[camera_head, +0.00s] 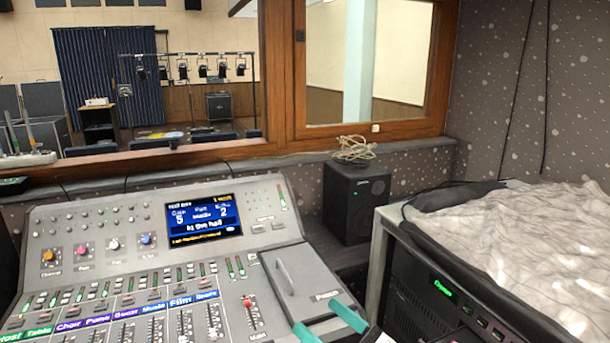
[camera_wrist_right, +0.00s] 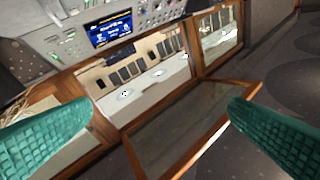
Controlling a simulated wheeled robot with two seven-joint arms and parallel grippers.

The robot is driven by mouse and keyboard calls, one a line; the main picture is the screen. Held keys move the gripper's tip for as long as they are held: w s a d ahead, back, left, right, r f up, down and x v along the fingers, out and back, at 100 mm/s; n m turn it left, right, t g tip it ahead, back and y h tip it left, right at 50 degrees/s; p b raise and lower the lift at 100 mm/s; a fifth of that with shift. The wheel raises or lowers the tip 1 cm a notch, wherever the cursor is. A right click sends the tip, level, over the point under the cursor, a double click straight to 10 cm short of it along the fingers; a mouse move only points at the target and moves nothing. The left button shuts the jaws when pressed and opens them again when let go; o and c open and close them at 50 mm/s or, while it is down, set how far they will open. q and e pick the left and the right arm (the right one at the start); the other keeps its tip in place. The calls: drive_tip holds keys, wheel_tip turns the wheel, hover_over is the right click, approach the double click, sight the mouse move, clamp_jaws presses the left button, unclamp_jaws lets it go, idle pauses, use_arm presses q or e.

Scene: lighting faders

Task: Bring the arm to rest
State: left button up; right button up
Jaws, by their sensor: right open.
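My right gripper (camera_head: 328,325) shows at the bottom edge of the head view, with two teal fingertips apart and nothing between them. It is in front of the lower right corner of the mixing console (camera_head: 50,225). In the right wrist view the gripper (camera_wrist_right: 165,128) also has its teal fingers wide apart and empty, one at each side. That view shows the console (camera_wrist_right: 35,45) and its blue screen (camera_wrist_right: 110,30) at the top. I cannot tell how far the fingertips are from the console. My left gripper is not in view.
A black speaker (camera_head: 357,205) with a coiled cable (camera_head: 354,150) on top stands behind the console. At right, a pale crumpled cloth (camera_head: 540,240) lies over a black equipment rack (camera_head: 415,290). A wooden-framed window (camera_head: 280,70) is behind. The console has several faders and a red-capped one (camera_head: 247,303).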

drive_tip(key=d+f+m+t+h, duration=0.25)
drive_tip(key=d+m+h, duration=0.5)
drive_tip(key=m, duration=0.55)
drive_tip(key=d+f+m+t+h, duration=0.2)
drive_tip(key=d+f+m+h, duration=0.2)
drive_tip(key=d+m+h, duration=0.55)
drive_tip(key=s+f+m+g+h, duration=0.1)
drive_tip(key=s+f+m+g, duration=0.45)
drive_tip(key=f+m, duration=0.4)
drive_tip(key=s+f+m+g+y, duration=0.1)
drive_tip(key=s+f+m+g, duration=0.3)
drive_tip(key=s, duration=0.5)
drive_tip(key=s+f+m+g+y, duration=0.1)
drive_tip(key=s+f+m+g, duration=0.35)
drive_tip(key=s, duration=0.45)
wheel_tip(320, 180, down, 28)
drive_tip(key=s+g, duration=0.2)
drive_tip(key=s+d+f+g, duration=0.1)
drive_tip(key=s+d+f, duration=0.1)
drive_tip(key=s+f, duration=1.2)
drive_tip(key=shift+s+d+f+n, duration=0.3)
drive_tip(key=shift+s+d+n, duration=0.15)
drive_tip(key=shift+s, duration=0.55)
